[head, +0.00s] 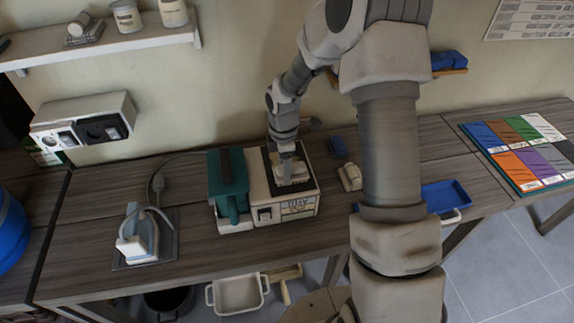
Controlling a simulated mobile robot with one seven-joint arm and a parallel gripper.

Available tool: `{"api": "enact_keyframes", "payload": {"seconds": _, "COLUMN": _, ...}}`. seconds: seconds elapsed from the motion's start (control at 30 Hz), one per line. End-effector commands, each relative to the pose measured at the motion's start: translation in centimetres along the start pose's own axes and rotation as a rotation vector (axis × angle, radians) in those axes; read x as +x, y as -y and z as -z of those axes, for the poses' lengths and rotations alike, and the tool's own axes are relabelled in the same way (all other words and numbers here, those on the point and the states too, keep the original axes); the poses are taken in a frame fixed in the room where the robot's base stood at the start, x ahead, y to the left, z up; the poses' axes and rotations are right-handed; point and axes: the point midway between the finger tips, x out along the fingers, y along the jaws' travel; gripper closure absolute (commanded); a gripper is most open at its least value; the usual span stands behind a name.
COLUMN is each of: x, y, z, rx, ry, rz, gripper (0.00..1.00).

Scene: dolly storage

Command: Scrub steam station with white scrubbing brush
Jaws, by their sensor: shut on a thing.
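The steam station (256,206) stands on the wooden table, a cream box with a dark top plate, a teal part on its left and a label on its front. My gripper (290,168) points down over the dark plate. It is shut on the white scrubbing brush (292,181), which is at the plate's surface. I cannot tell for sure whether the brush touches the plate. The gripper hides part of the brush.
A white and blue iron (138,240) with a cord stands on a dark mat to the left. A small cream item (350,178), a blue item (338,147) and a blue tray (446,196) lie to the right. A shelf (100,50) and a wall box (85,118) are at the upper left.

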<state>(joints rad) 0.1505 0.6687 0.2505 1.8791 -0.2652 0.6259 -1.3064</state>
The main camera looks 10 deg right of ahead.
Motion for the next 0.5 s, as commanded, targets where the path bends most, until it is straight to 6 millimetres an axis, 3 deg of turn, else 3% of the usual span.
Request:
{"api": "enact_keyframes", "payload": {"seconds": 0.17, "x": -0.1, "y": 0.0, "z": -1.6, "rx": 0.001, "ry": 0.000, "rz": 0.001, "gripper": 0.91}}
{"api": "enact_keyframes", "payload": {"seconds": 0.5, "x": -0.2, "y": 0.0, "z": -1.7, "rx": -0.001, "ry": 0.000, "rz": 0.000, "gripper": 0.91}}
